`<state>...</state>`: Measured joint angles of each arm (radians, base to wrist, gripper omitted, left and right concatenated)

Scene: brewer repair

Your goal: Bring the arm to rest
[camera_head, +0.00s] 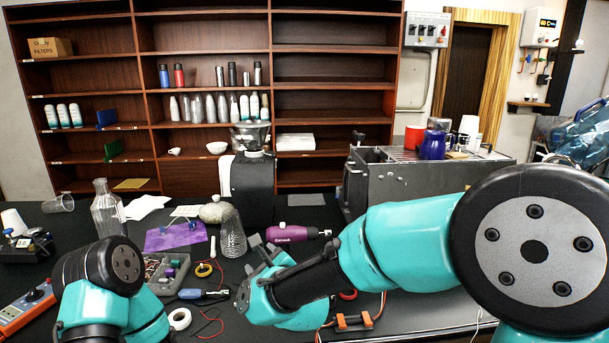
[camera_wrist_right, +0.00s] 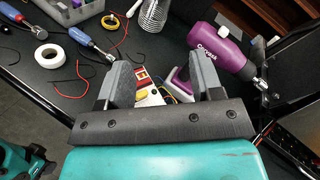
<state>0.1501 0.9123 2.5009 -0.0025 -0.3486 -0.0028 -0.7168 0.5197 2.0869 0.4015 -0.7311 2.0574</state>
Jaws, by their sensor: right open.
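My right arm reaches in from the right in the head view, over the bench. Its right gripper (camera_head: 264,252) is open, pointing away towards the drill. In the right wrist view both fingers of the right gripper (camera_wrist_right: 164,75) stand well apart with nothing held between them. A small board with red, white and yellow parts (camera_wrist_right: 149,91) and the purple drill's handle show beyond the fingers. My left arm's teal links show at the lower left of the head view; its gripper cannot be seen.
The purple drill (camera_head: 291,233) lies close beyond the right gripper. A grey parts tray (camera_head: 175,286), a white tape roll (camera_head: 180,319) and a screwdriver (camera_head: 203,294) lie left of it. The steel brewer (camera_head: 413,184) stands at the right. A grinder (camera_head: 247,187) stands behind.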

